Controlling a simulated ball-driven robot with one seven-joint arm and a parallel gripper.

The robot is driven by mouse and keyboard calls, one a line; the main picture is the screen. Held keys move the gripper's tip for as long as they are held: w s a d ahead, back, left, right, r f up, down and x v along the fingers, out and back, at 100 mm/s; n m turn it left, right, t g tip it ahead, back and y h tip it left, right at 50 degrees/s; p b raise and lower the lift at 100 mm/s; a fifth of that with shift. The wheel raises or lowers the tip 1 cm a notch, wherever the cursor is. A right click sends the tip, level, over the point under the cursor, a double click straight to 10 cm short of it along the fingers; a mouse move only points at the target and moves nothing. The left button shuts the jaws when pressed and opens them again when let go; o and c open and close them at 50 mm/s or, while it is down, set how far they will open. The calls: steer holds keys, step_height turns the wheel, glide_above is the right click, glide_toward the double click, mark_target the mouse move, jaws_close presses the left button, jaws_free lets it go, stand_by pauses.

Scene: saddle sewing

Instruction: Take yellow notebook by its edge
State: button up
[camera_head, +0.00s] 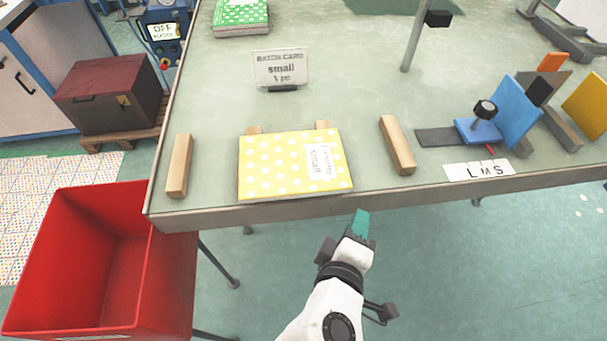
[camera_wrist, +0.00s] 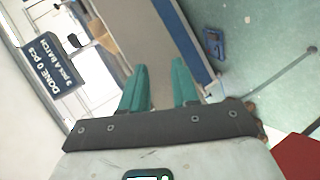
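The yellow notebook (camera_head: 270,170) with white dots lies flat near the front edge of the table (camera_head: 350,90). Its white label reads "small", and its front side is close to the table edge. Two small wooden pieces show partly at its far side. My gripper (camera_head: 361,222) is in front of the table edge, to the lower right of the notebook and apart from it. In the wrist view, the teal fingers of my gripper (camera_wrist: 159,84) stand apart with nothing between them. The notebook is not in the wrist view.
Wooden bars (camera_head: 179,166) and (camera_head: 397,145) flank the notebook. A batch card (camera_head: 281,67) stands behind it. A blue clamp device (camera_head: 478,130) is at right. Green notebooks (camera_head: 242,14) lie at the back. A red bin (camera_head: 85,265) stands front left. A dark sign (camera_wrist: 52,64) shows in the wrist view.

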mark_target(286, 172)
steer(key=a+r+n+t+y, duration=0.1)
steer(key=a+n+t, duration=0.1)
steer(key=a, duration=0.2)
steer(key=a+r+n+t+b, duration=0.1)
steer(key=a+r+n+t, duration=0.1)
steer(key=a, duration=0.3)
steer(key=s+a+r+n+t+y+b, duration=0.1)
steer(key=a+r, duration=0.1)
steer(key=a, duration=0.2)
steer(key=shift+a+n+t+y, duration=0.15)
steer(key=shift+n+t+y, duration=0.15)
steer(key=shift+n+t, duration=0.1)
steer(key=w, duration=0.3)
steer(key=w+d+p, duration=0.1)
steer(key=w, duration=0.2)
steer(key=w+d+p, duration=0.1)
steer(key=w, duration=0.3)
steer(key=shift+w+r, duration=0.1)
steer(key=shift+r, duration=0.05)
steer(key=shift+c, duration=0.2)
jaws_close()
